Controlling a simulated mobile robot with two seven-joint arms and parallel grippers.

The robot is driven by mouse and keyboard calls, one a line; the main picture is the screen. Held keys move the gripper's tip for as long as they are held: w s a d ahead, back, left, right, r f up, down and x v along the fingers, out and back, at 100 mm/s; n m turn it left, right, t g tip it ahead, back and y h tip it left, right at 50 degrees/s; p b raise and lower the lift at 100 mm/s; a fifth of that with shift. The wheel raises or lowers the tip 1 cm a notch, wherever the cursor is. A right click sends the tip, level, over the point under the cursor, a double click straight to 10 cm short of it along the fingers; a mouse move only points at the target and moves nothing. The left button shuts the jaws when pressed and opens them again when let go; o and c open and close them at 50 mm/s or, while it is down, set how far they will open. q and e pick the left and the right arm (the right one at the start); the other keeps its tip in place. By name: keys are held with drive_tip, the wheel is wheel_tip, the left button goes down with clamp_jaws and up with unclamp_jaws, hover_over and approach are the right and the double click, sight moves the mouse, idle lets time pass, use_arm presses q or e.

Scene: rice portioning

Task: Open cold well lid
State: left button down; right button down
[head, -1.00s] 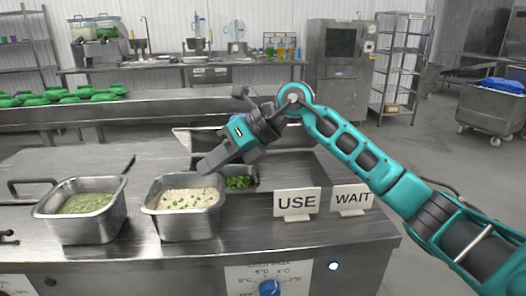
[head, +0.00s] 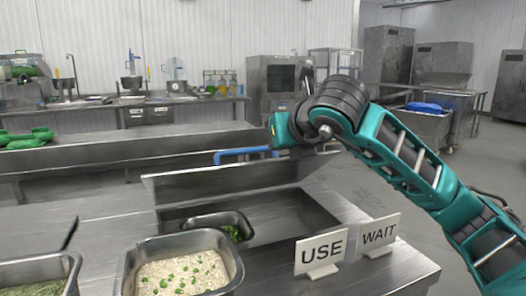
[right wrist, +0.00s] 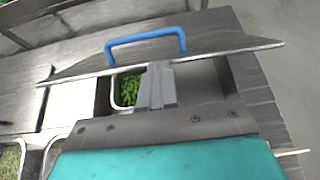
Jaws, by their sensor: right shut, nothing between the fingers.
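The steel cold well lid (head: 240,178) stands tilted up at the far side of the well, its blue handle (head: 240,152) showing above its top edge. Below it the well (head: 275,215) is uncovered, with a small pan of green herbs (head: 232,230) at its left end. In the right wrist view the lid (right wrist: 215,46) and blue handle (right wrist: 145,36) lie beyond my right gripper (right wrist: 158,72), which is shut and empty. Its fingertips overlap the lid's lower edge; I cannot tell whether they touch. In the head view the fingers are hidden. My left gripper is not in view.
A pan of rice with green bits (head: 180,275) stands in front of the well, a second pan (head: 40,275) to its left. USE (head: 321,250) and WAIT (head: 379,234) signs stand at the right. A long steel counter (head: 120,152) runs behind.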

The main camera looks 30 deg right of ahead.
sight(240, 171)
drive_tip(key=x, duration=0.9)
drive_tip(key=shift+w+f, duration=0.15)
drive_tip(key=shift+f, duration=0.05)
